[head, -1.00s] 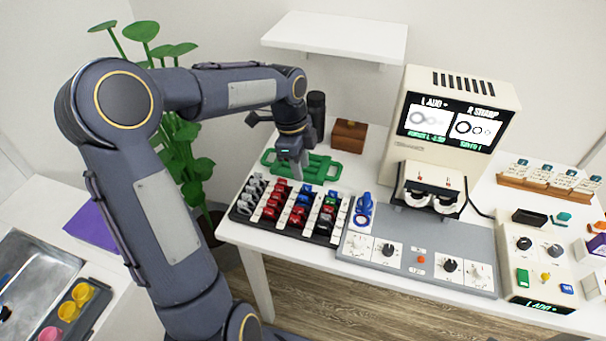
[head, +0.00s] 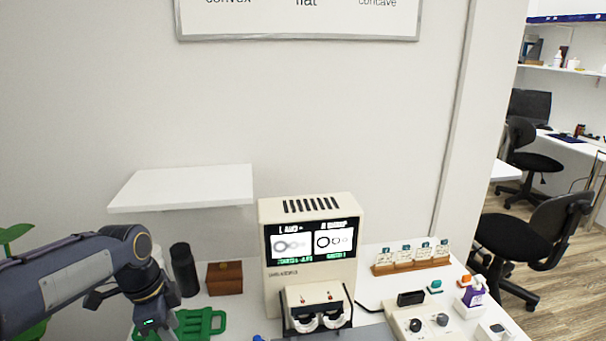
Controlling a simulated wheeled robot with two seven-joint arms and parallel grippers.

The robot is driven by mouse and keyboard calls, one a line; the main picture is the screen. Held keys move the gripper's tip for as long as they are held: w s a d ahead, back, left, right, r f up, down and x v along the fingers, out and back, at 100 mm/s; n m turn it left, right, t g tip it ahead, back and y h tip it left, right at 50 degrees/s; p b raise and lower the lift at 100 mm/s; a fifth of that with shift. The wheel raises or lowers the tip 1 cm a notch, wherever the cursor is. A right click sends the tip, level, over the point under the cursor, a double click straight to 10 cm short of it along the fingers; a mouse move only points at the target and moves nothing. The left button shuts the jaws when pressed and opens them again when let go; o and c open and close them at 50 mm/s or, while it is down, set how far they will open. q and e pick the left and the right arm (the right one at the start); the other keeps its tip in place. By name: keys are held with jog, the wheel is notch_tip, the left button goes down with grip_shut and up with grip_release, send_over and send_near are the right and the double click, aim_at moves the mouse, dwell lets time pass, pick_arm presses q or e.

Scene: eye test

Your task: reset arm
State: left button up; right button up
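My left arm comes in from the lower left in the head view, and its wrist (head: 152,312) hangs over the left part of the table. The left gripper's fingers are cut off by the bottom edge of the picture, so its fingertips do not show. My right arm and gripper are not in view. A green tray-like frame (head: 213,325) lies on the table just right of my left wrist. The cream eye-test machine (head: 311,205) stands at the middle, with a lit screen (head: 312,242) and a lens viewer (head: 318,310) at its front.
A wooden box (head: 225,278) and a black cylinder (head: 184,270) stand between my wrist and the machine. A white shelf (head: 183,188) juts from the wall above them. A card rack (head: 411,262) and a control box (head: 425,323) are at right. Office chairs (head: 545,235) stand beyond.

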pick_arm(q)
jog(key=s+d+n+t+h, duration=0.1)
jog(key=s+d+n+t, duration=0.1)
jog(key=s+d+n, duration=0.2)
jog(key=s+d+n+t+h, duration=0.1)
jog(key=s+d+n, duration=0.3)
jog(key=s+n, duration=0.7)
jog(key=s+r+t, duration=0.1)
jog(key=s, duration=0.3)
jog(key=shift+t+p, duration=0.3)
jog(key=shift+p, duration=0.1)
jog(key=shift+d, duration=0.1)
